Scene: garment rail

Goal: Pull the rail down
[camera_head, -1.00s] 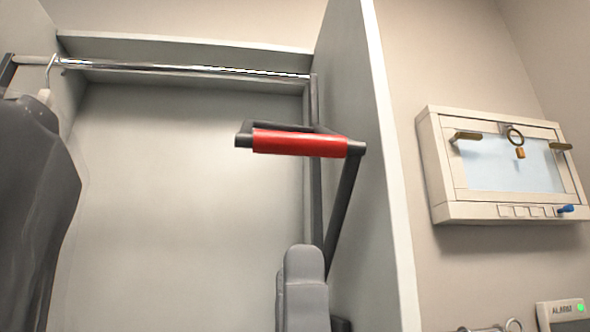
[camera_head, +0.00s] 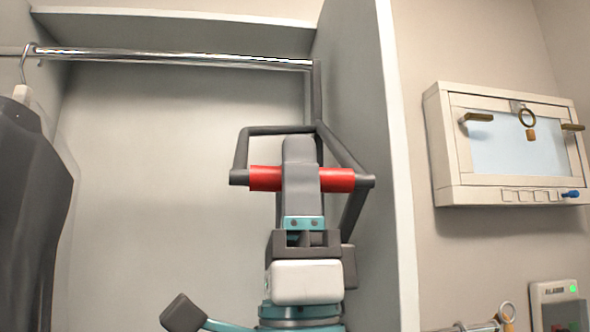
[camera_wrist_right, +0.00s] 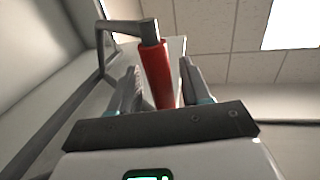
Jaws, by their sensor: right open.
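The chrome rail (camera_head: 175,57) runs across the top of the wardrobe. At its right end a dark grey bracket (camera_head: 318,95) leads down to a frame with a red handle (camera_head: 265,178). My right gripper (camera_head: 301,150) is upright at the handle, with a finger covering its middle in the head view. In the right wrist view the open gripper (camera_wrist_right: 160,75) has one finger on each side of the red handle (camera_wrist_right: 157,70). The handle lies between the fingers with gaps visible on both sides.
A dark garment (camera_head: 35,190) on a hanger (camera_head: 22,80) hangs from the left of the rail. The wardrobe's side panel (camera_head: 360,120) stands close to the right of the handle. A white wall cabinet (camera_head: 515,195) and an alarm panel (camera_head: 560,300) are beyond it.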

